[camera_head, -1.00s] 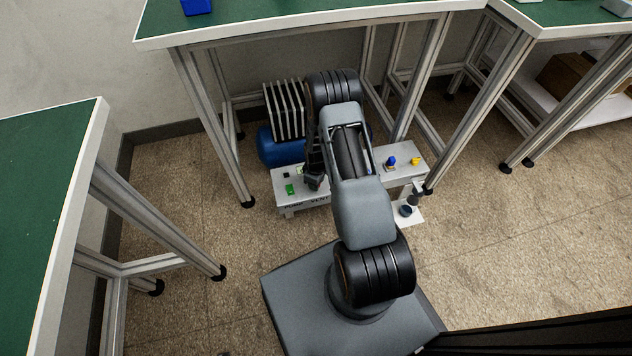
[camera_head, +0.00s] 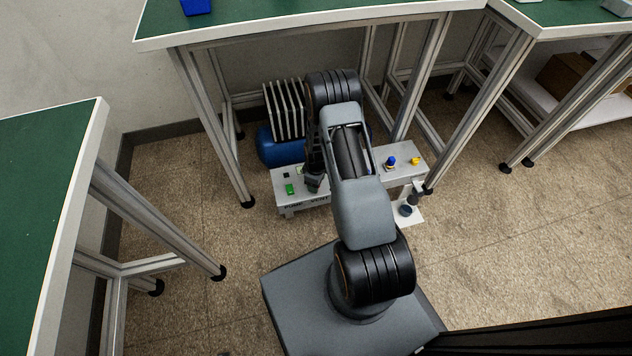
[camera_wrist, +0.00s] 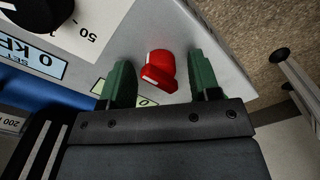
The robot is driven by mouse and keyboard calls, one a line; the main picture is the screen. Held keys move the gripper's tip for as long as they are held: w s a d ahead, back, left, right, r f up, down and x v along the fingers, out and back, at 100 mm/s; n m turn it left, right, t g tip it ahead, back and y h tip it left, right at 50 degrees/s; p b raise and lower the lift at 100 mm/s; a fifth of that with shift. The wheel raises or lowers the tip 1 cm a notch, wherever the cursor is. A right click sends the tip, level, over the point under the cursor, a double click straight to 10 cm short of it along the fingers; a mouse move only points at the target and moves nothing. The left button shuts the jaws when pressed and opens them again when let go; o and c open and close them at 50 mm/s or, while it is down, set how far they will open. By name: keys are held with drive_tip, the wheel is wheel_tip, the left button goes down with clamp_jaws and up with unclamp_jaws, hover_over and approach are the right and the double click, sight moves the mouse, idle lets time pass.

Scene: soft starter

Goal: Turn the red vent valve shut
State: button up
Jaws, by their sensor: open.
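The red vent valve (camera_wrist: 159,70) is a small red knob with a raised grip bar, on the light grey panel (camera_wrist: 215,45) in the wrist view. My gripper (camera_wrist: 161,82) is open, with one green finger on each side of the knob. A gap shows between each finger and the knob, so neither seems to touch it. Whether the fingertips reach down to its depth I cannot tell. In the head view my arm hides the valve, and my gripper (camera_head: 314,183) shows only partly, over the panel box.
In the head view, a green button (camera_head: 289,189), a blue knob (camera_head: 391,161) and a yellow knob (camera_head: 415,161) are on the box. A blue tank (camera_head: 278,148) stands behind, under the bench.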

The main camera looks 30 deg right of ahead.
wheel_tip(320, 180, up, 14)
drive_tip(key=p, duration=0.5)
idle(0.6)
drive_tip(key=s+a+r+m+t+p, duration=0.1)
drive_tip(key=s+a+r+m+p, duration=0.15)
drive_tip(key=r+p, duration=1)
drive_tip(key=s+a+r+m+t+p, duration=0.1)
drive_tip(key=a+r+p, duration=0.2)
drive_tip(key=r, duration=1.9)
drive_tip(key=s+a+r+m+p, duration=0.1)
drive_tip(key=s+r+p, duration=0.3)
drive_tip(key=r, duration=0.4)
drive_tip(key=s+a+r+m+t+p, duration=0.1)
drive_tip(key=s+r+p, duration=0.3)
drive_tip(key=r, duration=0.4)
drive_tip(key=s+a+r+m+p, duration=0.2)
drive_tip(key=s+r+p, duration=0.2)
drive_tip(key=r, duration=0.4)
drive_tip(key=shift+s+a+t+p, duration=0.2)
drive_tip(key=shift+s+t+p, duration=0.1)
drive_tip(key=shift+p, duration=0.3)
drive_tip(key=shift+r+m, duration=0.1)
drive_tip(key=shift+m, duration=0.15)
